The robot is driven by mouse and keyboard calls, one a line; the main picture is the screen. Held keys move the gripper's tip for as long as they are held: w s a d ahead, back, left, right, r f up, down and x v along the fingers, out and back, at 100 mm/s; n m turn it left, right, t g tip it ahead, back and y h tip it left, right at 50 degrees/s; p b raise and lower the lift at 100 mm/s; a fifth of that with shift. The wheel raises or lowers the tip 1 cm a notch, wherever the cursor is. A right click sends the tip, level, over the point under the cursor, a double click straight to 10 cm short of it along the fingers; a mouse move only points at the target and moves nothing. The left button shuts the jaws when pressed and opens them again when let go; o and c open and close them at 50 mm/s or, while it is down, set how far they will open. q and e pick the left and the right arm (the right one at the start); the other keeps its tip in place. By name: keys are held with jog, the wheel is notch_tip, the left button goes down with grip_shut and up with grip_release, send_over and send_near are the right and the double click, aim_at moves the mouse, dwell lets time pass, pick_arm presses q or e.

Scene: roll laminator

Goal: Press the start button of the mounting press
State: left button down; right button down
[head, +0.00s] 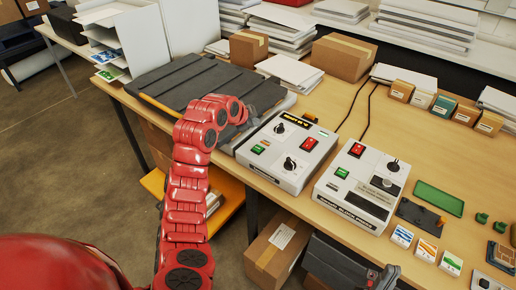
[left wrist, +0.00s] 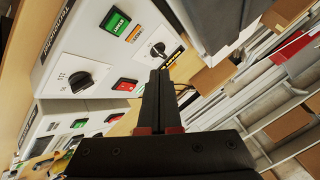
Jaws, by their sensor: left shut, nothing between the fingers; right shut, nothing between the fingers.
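Two white control boxes stand side by side on the table; their labels are too small to read surely, so I cannot tell which is the mounting press. The left box (head: 283,182) has a green button (head: 258,149), a small orange one, two black knobs and a red switch (head: 309,144). The right box (head: 352,208) has a green button (head: 342,172), a red switch and a knob. My left gripper (head: 243,117) is shut and empty near the left box's far left corner. In the left wrist view its fingers (left wrist: 156,78) point past the left box's green button (left wrist: 116,21). My right gripper (head: 386,276) is shut, low at the bottom edge.
A dark ridged slab (head: 195,80) lies left of the boxes. Cartons (head: 343,56) and paper stacks line the back. A green tray (head: 438,199) and small colored cards are at the right. Black cables run behind the boxes. A carton (head: 277,248) stands below the table.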

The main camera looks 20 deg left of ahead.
pick_arm(q)
jog(key=shift+f, duration=0.15)
jog(key=b, duration=0.1)
send_over(255, 150)
notch_tip(255, 150, down, 7)
jog(key=shift+f, duration=0.1)
jog(key=shift+w+f+b, duration=0.1)
jog(key=shift+f+b, duration=0.45)
jog(key=shift+f, duration=0.1)
dwell(1.5)
jog(key=shift+f+b, duration=0.45)
jog(key=shift+b, duration=0.2)
